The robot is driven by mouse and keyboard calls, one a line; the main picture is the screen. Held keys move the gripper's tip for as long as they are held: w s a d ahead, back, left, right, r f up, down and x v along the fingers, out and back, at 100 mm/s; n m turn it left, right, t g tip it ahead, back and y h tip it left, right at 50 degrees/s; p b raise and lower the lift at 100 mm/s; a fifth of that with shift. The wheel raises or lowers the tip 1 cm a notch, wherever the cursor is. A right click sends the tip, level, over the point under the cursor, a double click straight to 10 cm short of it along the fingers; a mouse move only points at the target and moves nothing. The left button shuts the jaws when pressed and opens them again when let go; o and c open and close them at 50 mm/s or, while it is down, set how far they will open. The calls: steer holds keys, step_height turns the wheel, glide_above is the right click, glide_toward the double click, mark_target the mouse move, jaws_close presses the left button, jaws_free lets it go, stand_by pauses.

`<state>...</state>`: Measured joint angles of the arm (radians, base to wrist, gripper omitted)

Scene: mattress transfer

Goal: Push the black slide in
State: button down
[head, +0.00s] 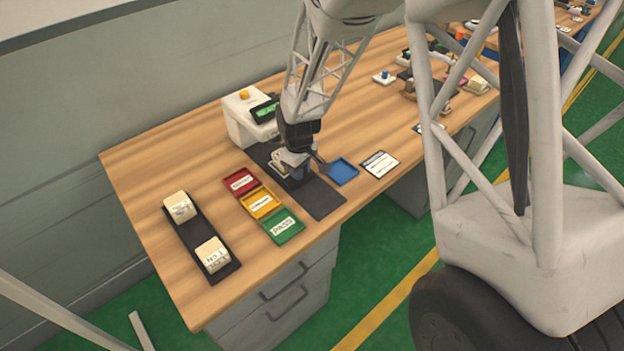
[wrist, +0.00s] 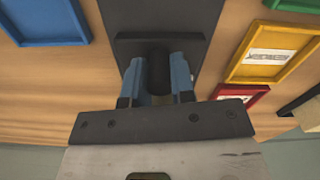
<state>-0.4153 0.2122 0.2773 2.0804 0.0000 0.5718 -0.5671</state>
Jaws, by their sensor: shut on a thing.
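The black slide (head: 322,198) is a flat dark strip on the wooden desk, running from the white machine toward the desk's front edge. In the wrist view it also shows as a dark strip (wrist: 160,15) with a raised black crossbar (wrist: 160,40). My gripper (head: 294,172) is low over the middle of the strip. In the wrist view its two blue fingers (wrist: 157,80) stand on either side of a dark upright part, which looks like the slide's handle. My gripper is shut on it. The fingers and palm hide most of this part.
The white machine (head: 241,120) with a yellow button and green display stands behind the slide. Red (head: 240,181), yellow (head: 259,202) and green (head: 283,227) trays lie to the left, and a blue tray (head: 342,173) to the right. A black rack (head: 206,243) holds two cream blocks.

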steer(key=shift+w+a, duration=0.35)
steer(key=shift+a, duration=0.05)
steer(key=c, duration=1)
jaws_free()
steer(key=shift+o, duration=0.2)
steer(key=shift+r, duration=0.1)
steer(key=shift+r, duration=3.8)
